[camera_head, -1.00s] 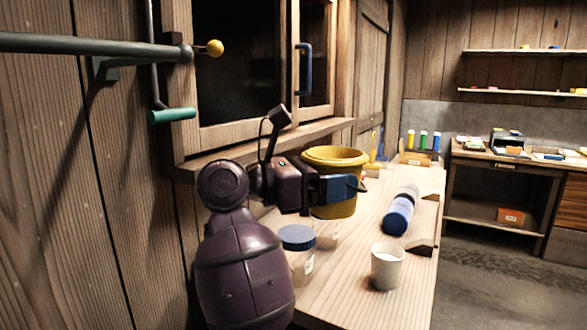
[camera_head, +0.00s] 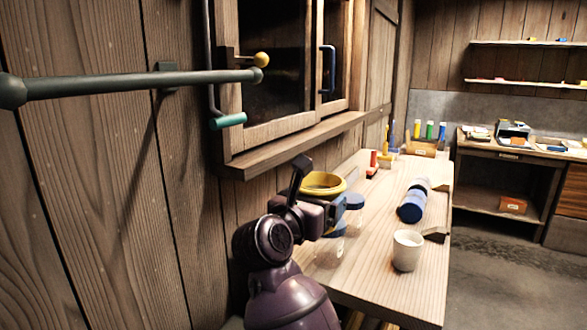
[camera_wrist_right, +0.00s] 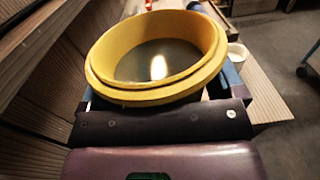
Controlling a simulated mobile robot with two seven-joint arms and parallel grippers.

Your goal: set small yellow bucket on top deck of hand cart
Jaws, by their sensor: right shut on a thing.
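The yellow bucket (camera_head: 322,184) is held upright by my right gripper (camera_head: 338,210), close to the plank wall and the near-left side of the workbench. In the right wrist view the bucket (camera_wrist_right: 105,65) shows its round rim and a dark interior with a bright glint. The blue fingers of my right gripper (camera_wrist_right: 160,88) lie on either side of it, shut on it. My arm hides much of the bucket's lower part in the head view. My left gripper is not in view. I cannot make out the hand cart for certain.
A window sill (camera_head: 290,145) juts out above the bucket. Open floor (camera_head: 495,285) lies to the right.

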